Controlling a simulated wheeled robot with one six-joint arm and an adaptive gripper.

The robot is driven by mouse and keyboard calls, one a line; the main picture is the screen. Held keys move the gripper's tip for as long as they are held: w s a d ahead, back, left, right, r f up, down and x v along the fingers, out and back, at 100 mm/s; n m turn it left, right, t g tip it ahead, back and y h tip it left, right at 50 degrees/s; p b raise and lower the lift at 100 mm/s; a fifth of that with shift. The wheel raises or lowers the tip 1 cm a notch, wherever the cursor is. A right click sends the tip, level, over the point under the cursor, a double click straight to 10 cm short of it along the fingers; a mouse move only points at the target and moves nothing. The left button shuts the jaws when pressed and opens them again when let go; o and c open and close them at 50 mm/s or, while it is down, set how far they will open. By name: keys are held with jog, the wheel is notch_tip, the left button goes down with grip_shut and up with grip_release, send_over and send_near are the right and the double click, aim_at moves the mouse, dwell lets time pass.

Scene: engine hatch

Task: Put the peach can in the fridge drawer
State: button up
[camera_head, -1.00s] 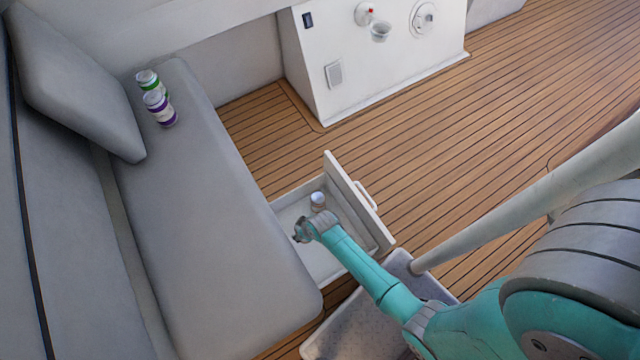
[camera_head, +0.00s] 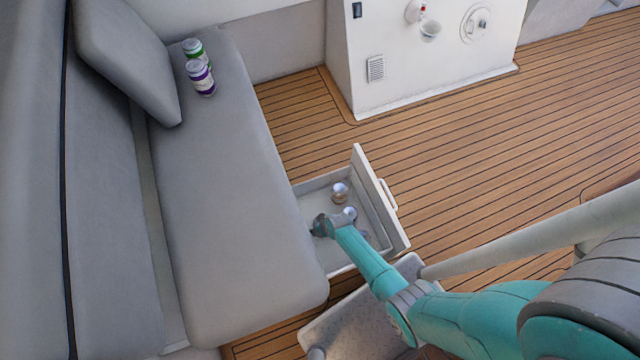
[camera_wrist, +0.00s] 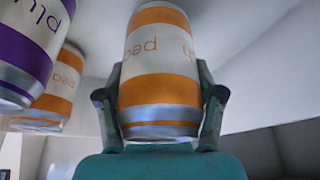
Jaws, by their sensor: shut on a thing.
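In the wrist view my gripper (camera_wrist: 158,80) is shut on a peach can (camera_wrist: 160,92), white with orange bands and upside-down lettering. Its two fingers press on the can's sides. A second orange-banded can (camera_wrist: 58,88) and a purple plum can (camera_wrist: 30,45) stand at the left of that view. In the head view the open fridge drawer (camera_head: 376,195) has my wrist over its near left part. One can (camera_head: 339,192) stands in the drawer, and another can top (camera_head: 350,213) shows beside my wrist. My fingers are hidden there, and I cannot tell whether the held can touches the drawer floor.
A green-banded can (camera_head: 194,48) and a purple-banded can (camera_head: 201,79) stand on the grey bench seat (camera_head: 225,210), whose edge adjoins the drawer. A grey cushion (camera_head: 125,55) leans behind. Wooden floor (camera_head: 470,140) is free beyond the drawer front.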

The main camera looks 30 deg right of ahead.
jog(key=shift+f, duration=0.65)
jog(key=o, duration=1.7)
jog(key=shift+f, duration=0.1)
jog(key=shift+c, duration=0.2)
jog(key=v, duration=1.2)
jog(key=s+r+m+t, duration=0.1)
jog(key=s+r+t, duration=0.1)
jog(key=s+r, duration=0.6)
jog(key=s+a+r+t+h, duration=0.1)
jog(key=s+r+t, duration=0.25)
jog(key=r, duration=0.75)
jog(key=s+r+m+t, duration=0.1)
jog(key=s+r+t, duration=0.1)
jog(key=s+r, duration=0.65)
notch_tip(320, 180, up, 18)
jog(key=s+t, duration=0.1)
jog(key=t, duration=0.2)
jog(key=shift+s+a+r, duration=0.2)
jog(key=shift+s+a, duration=0.1)
